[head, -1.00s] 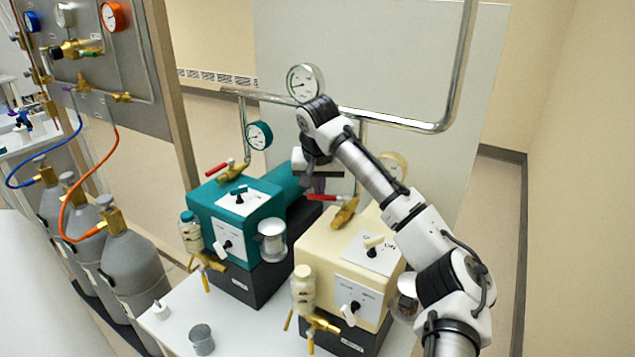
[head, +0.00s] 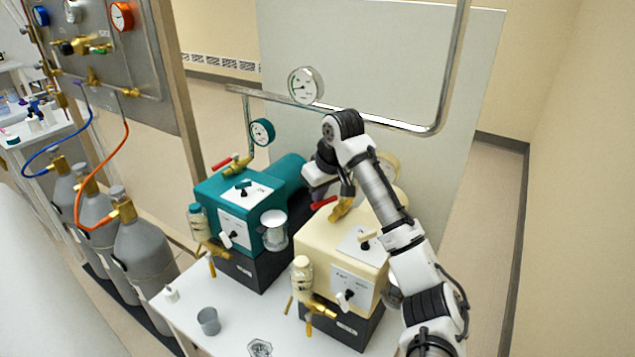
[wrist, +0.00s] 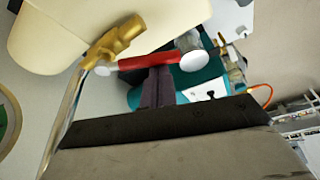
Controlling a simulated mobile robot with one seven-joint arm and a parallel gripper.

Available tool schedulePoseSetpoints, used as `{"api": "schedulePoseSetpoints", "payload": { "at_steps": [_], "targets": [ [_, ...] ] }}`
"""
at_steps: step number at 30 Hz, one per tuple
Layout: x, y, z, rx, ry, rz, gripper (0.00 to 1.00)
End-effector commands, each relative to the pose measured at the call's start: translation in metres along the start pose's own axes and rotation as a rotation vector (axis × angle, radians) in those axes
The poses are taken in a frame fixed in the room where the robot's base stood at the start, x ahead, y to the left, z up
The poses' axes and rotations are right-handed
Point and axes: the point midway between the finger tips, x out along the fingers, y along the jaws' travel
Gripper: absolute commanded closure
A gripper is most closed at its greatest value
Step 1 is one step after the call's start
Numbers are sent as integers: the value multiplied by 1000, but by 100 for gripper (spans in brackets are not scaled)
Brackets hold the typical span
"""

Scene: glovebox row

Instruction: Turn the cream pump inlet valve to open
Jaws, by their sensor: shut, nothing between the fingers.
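The cream pump (head: 330,240) stands on the right of the bench. Its inlet valve has a brass body (head: 343,207) and a red lever (head: 323,203) at the back of the pump, and the lever points left, across the pipe. In the wrist view the red lever (wrist: 150,62) sticks out sideways from the brass body (wrist: 112,43). My gripper (head: 319,193) is shut and empty beside the lever. In the wrist view its dark fingertips (wrist: 157,75) reach the middle of the lever; I cannot tell whether they touch it.
The teal pump (head: 235,215) with its own red-levered valve stands left of the cream one. A pipe with a round gauge (head: 305,86) runs behind. Grey gas cylinders (head: 147,250) stand at the left. The bench front holds a grey cup (head: 208,321).

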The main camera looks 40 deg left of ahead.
Motion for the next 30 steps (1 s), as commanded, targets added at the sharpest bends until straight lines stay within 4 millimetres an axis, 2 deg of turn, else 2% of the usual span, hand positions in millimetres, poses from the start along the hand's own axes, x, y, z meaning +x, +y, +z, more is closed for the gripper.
{"api": "schedulePoseSetpoints", "payload": {
  "at_steps": [4,15,30],
  "targets": [
    [-4,-1,7,-107,0,-42,100],
    [-8,0,20,-100,0,-37,100],
    [-9,0,24,-99,0,-36,100]
  ]
}}
